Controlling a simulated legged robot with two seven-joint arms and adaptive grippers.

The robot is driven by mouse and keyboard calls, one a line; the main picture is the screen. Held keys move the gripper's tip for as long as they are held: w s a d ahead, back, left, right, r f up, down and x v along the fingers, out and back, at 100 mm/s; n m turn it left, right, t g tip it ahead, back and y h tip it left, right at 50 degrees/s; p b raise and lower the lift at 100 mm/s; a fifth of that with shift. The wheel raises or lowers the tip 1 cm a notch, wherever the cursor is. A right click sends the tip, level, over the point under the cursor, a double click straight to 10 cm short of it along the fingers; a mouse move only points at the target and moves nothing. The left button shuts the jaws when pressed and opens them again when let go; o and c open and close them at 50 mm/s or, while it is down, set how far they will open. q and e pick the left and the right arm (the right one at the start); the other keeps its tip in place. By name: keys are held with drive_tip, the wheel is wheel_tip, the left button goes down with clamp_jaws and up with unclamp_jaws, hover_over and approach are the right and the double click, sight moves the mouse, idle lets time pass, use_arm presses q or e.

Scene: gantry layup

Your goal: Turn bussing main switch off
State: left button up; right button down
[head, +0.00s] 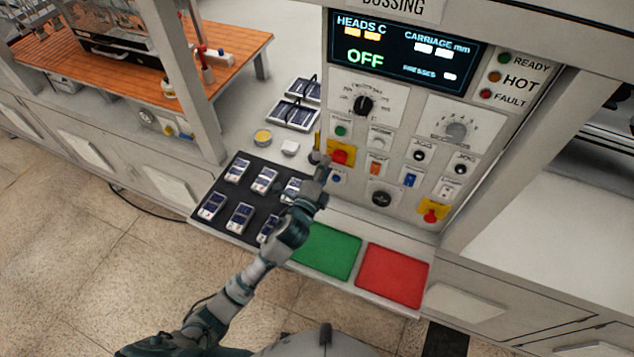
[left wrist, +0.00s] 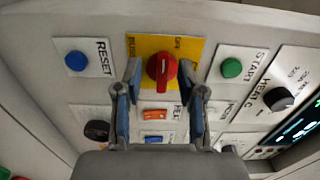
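The main switch is a red rotary knob (head: 341,156) on a yellow plate, on the left of the bussing panel. In the left wrist view the red knob (left wrist: 161,68) is just beyond the fingertips, near the middle, its grip bar roughly upright in the picture. A label reading OFF shows at the plate's upper right. My left gripper (head: 323,168) is at the panel in front of the switch. In the left wrist view its fingers (left wrist: 160,78) are apart, one on each side of the knob. Contact cannot be told. My right gripper is not in view.
Nearby are a blue RESET button (left wrist: 76,61), a green START button (left wrist: 231,67) and orange and blue rockers. Another red control on yellow (head: 431,215) is lower right. The display (head: 403,52) reads OFF. A black tray (head: 225,222) and green (head: 327,250) and red (head: 392,275) mats lie below.

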use_arm(q)
drive_tip(key=v, duration=0.9)
